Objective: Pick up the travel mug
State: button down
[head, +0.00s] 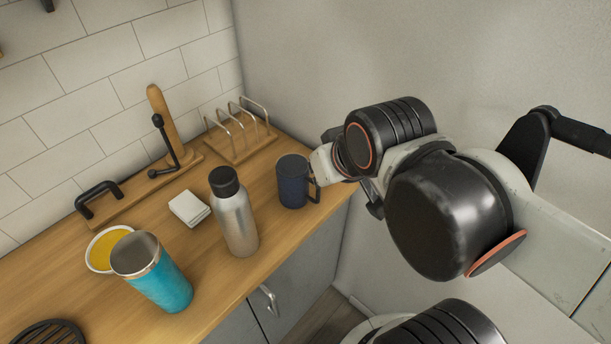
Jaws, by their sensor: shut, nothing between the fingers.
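A dark navy mug with a side handle (291,184) stands upright near the right end of the wooden counter. An open teal tumbler with a bare metal rim (165,284) stands at the front left. A silver bottle with a black lid (238,222) stands between them. Which one is the travel mug is not certain from looks; the navy one has a handle. My gripper (374,205) is just right of the navy mug, mostly hidden behind my own arm. It is shut and holds nothing. Any contact with the mug cannot be made out.
A white bowl with yellow inside (101,252) sits behind the teal tumbler. A white block (189,208), a wooden stand with black hardware (165,165) and a toast rack (240,142) lie toward the tiled wall. A dark round trivet (48,335) is at lower left. The right wall is close.

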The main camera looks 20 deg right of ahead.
aim_at(300, 186)
jog(key=k+j+z, duration=0.3)
jog(key=z, duration=0.15)
jog(key=k+j+z, duration=0.2)
jog(key=k+z, duration=0.3)
jog(key=i, duration=0.1)
